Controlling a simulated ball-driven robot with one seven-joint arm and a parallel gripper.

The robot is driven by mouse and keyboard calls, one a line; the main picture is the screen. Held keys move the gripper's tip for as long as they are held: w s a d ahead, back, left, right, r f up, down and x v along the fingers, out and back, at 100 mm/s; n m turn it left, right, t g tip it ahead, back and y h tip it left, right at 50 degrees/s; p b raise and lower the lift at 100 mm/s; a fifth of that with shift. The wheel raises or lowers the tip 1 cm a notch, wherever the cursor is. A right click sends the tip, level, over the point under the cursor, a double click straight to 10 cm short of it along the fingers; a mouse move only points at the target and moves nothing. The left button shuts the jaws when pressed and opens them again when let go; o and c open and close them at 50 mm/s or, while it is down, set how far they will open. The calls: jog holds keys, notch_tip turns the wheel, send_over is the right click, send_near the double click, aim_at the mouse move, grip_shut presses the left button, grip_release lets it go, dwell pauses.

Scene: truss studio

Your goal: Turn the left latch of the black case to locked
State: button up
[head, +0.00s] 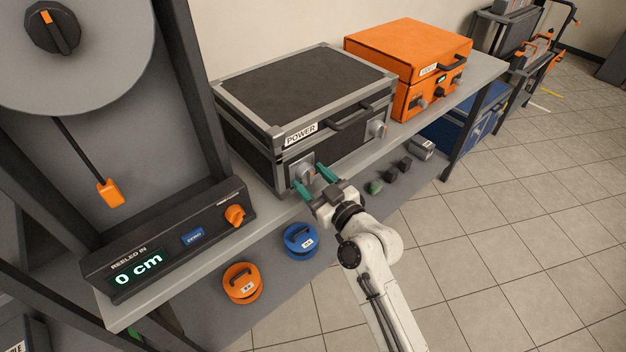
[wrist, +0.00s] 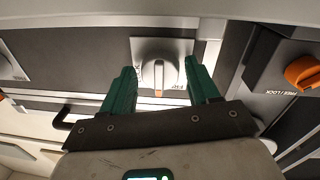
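The black case (head: 300,90), with grey metal edges and a POWER label, stands closed on the shelf in the head view. Its left latch (head: 305,172) is a pale knob on a square plate, low on the front face. In the wrist view the left latch (wrist: 158,73) has an orange mark at its lower end; its plate lettering is partly hidden. My gripper (head: 312,179) is open in front of this latch. In the wrist view my gripper (wrist: 160,68) has one teal finger on each side of the knob, with gaps showing. The right latch (head: 378,129) is clear of my gripper.
A reel panel (head: 175,238) reading 0 cm stands left of the case, with an orange knob (head: 235,215). An orange case (head: 408,55) stands to the right. Open tiled floor lies right.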

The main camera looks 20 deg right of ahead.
jog(key=c, duration=0.8)
jog(key=shift+m, duration=0.3)
jog(key=m+p, duration=0.1)
jog(key=m, duration=0.3)
jog(key=shift+r+p, duration=0.1)
jog(key=shift+p, duration=0.25)
jog(key=m+p, duration=0.1)
jog(key=m, duration=0.3)
jog(key=shift+r+g, duration=0.1)
jog(key=shift+g, duration=0.2)
jog(key=m+p, duration=0.2)
jog(key=m, duration=0.2)
jog(key=shift+m, duration=0.3)
jog(key=shift+m+g+y+p, duration=0.3)
jog(key=shift+m+y+p, duration=0.15)
jog(key=shift+m, duration=1.45)
